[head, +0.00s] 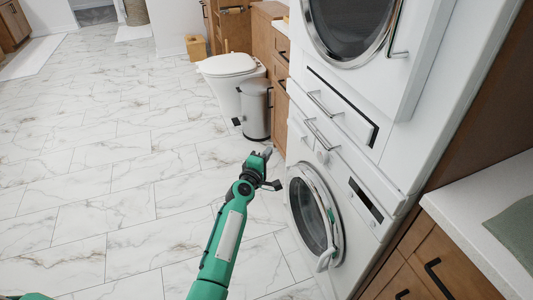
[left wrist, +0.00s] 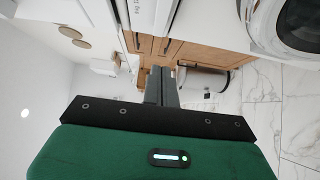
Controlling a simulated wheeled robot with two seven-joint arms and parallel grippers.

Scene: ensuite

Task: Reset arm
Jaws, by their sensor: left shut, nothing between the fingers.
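My left gripper (head: 267,154) is on my green arm, reaching forward in the middle of the head view. It is in the air just left of the front-loading washer (head: 315,215) and in front of the metal trash bin (head: 256,110). In the left wrist view, its two dark fingers (left wrist: 161,86) are together with nothing between them. The washer's round door appears closed. My right gripper is not in view.
A stacked dryer (head: 350,28) sits above the washer. A toilet (head: 229,72) and wooden cabinets (head: 281,72) stand beyond. A counter (head: 490,215) with a grey-green cloth (head: 515,232) is at lower right. The marble floor (head: 100,150) at left is clear.

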